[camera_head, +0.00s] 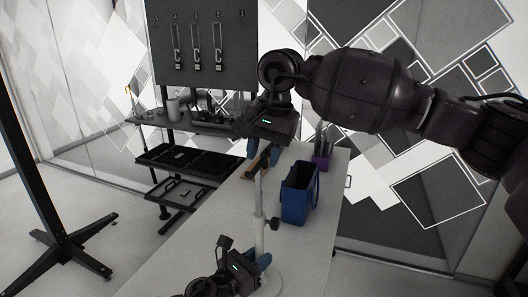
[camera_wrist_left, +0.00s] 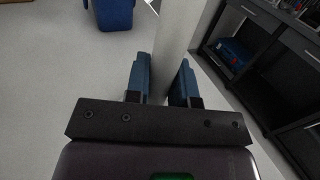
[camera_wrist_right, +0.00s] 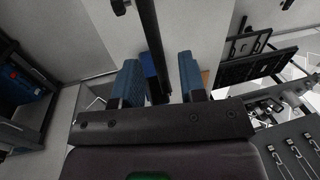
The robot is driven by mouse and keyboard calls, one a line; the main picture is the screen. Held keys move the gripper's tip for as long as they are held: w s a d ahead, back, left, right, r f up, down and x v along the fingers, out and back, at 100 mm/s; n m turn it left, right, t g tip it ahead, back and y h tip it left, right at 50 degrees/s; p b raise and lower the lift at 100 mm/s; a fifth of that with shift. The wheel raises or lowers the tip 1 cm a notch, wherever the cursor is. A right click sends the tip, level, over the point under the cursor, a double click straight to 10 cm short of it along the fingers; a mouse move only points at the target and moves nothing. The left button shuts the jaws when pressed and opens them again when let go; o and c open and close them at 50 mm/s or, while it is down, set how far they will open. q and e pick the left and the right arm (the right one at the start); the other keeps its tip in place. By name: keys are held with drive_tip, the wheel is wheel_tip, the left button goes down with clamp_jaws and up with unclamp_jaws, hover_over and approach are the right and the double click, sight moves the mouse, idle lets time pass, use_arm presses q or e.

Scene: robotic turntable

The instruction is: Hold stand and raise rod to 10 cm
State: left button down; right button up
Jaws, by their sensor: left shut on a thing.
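The stand (camera_head: 259,236) is a pale upright column on a round base, with a dark knob (camera_head: 275,223) at its side. A thin rod (camera_head: 263,188) rises from its top. My left gripper (camera_head: 258,264) is shut on the lower column, which also shows as a pale post (camera_wrist_left: 178,35) between the blue fingers in the left wrist view. My right gripper (camera_head: 263,153) is high up by the rod's upper end. In the right wrist view its fingers (camera_wrist_right: 163,82) are apart, with the dark rod (camera_wrist_right: 150,40) between them and gaps visible.
A blue bin (camera_head: 294,204) stands on the white table (camera_head: 215,240) right of the stand, with a purple holder (camera_head: 322,160) behind it. Black trays (camera_head: 185,160) and a dark shelf stand (camera_head: 195,122) are at the back left.

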wheel_tip(320, 180, up, 12)
drive_tip(key=d, duration=0.2)
drive_tip(key=shift+s, duration=0.45)
drive_tip(key=shift+d+f, duration=0.1)
use_arm(q)
drive_tip(key=c, duration=0.9)
unclamp_jaws()
drive_tip(key=shift+s, duration=0.1)
